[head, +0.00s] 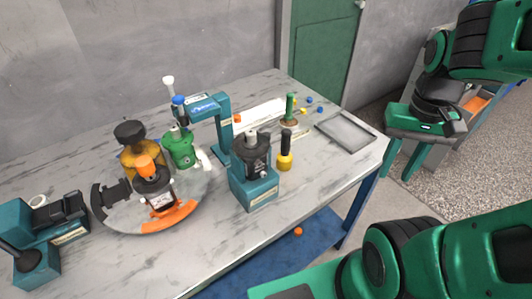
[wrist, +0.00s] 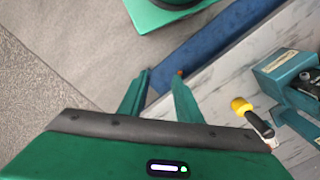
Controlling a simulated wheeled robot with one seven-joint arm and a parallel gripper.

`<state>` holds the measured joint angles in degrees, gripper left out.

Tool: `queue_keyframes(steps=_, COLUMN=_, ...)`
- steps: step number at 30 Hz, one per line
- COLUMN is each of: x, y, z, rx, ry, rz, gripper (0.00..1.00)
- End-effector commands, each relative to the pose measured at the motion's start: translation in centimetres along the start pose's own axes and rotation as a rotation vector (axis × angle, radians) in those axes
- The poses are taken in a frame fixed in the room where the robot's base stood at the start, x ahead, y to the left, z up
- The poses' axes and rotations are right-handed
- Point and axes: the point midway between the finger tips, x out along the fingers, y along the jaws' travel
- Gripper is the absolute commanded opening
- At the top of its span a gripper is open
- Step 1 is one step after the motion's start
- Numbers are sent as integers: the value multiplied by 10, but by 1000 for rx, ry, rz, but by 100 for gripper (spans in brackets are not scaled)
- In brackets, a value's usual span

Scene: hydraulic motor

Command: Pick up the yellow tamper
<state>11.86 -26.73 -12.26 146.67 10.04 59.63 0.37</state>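The yellow tamper (head: 285,163) stands upright on the marble-topped table, with its yellow base down and black handle up. It is just right of a teal stand with a dark holder (head: 254,180). In the wrist view the tamper (wrist: 241,106) lies to the right of my fingers, clear of them. My gripper (head: 404,165) hangs beyond the table's right edge in the head view, apart from the tamper. Its green fingers are spread with nothing between them; they also show in the wrist view (wrist: 163,80).
A green-handled tool (head: 290,108) and a grey tray (head: 346,131) are behind and right of the tamper. A teal arched machine (head: 222,125) and a round platform with bottles (head: 120,215) stand left. A blue lower shelf (head: 275,262) carries a small orange object (head: 298,231).

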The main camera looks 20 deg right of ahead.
Motion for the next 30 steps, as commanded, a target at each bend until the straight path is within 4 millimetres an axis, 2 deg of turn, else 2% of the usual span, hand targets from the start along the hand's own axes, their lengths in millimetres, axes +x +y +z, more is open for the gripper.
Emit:
queue_keyframes(steps=7, x=0, y=0, z=0, rx=0, ry=0, rz=0, gripper=31)
queue_keyframes(steps=8, x=0, y=0, z=0, rx=0, ry=0, rz=0, gripper=36)
queue_keyframes(steps=9, x=0, y=0, z=0, rx=1, ry=0, rz=0, gripper=46)
queue_keyframes(steps=11, x=-6, y=4, z=7, rx=7, ry=12, rz=-5, gripper=58)
queue_keyframes(steps=14, x=-10, y=-10, z=-2, rx=48, ry=16, rz=3, gripper=58)
queue_keyframes(steps=17, x=-16, y=-36, z=-23, rx=123, ry=20, rz=17, gripper=58)
queue_keyframes(steps=20, x=-21, y=-73, z=-49, rx=229, ry=30, rz=25, gripper=58)
queue_keyframes(steps=24, x=-22, y=-140, z=-79, rx=391, ry=39, rz=25, gripper=58)
queue_keyframes(steps=27, x=-18, y=-187, z=-91, rx=497, ry=38, rz=16, gripper=58)
queue_keyframes(steps=30, x=-14, y=-224, z=-96, rx=579, ry=32, rz=6, gripper=58)
